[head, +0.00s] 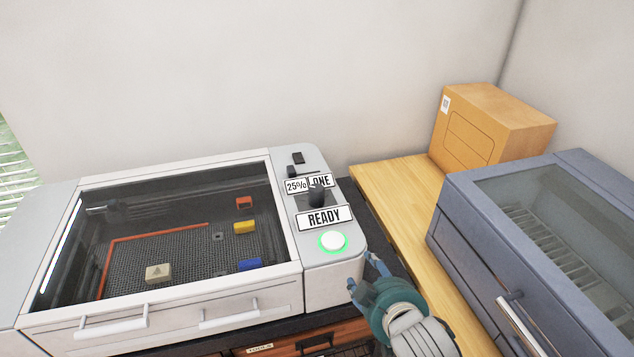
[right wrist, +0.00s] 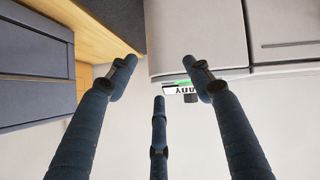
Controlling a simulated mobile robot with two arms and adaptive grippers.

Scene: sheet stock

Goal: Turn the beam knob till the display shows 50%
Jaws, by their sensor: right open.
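The machine's control panel (head: 318,262) is at the right end of the white machine in the head view. Below is a READY sign (head: 324,218) and a white button (head: 333,241) with a lit green ring. My right gripper (head: 362,272) is open and empty, in front and to the right of the panel, apart from the knob. In the right wrist view its fingers (right wrist: 160,64) are spread, with the READY sign (right wrist: 179,88) upside down beyond them. My left gripper is not in view.
The machine's glass lid (head: 190,235) is closed over several small coloured blocks. A wooden bench (head: 385,195) runs right of it, with a cardboard box (head: 490,130) at the back. A blue-grey cabinet (head: 480,240) stands close on my gripper's right.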

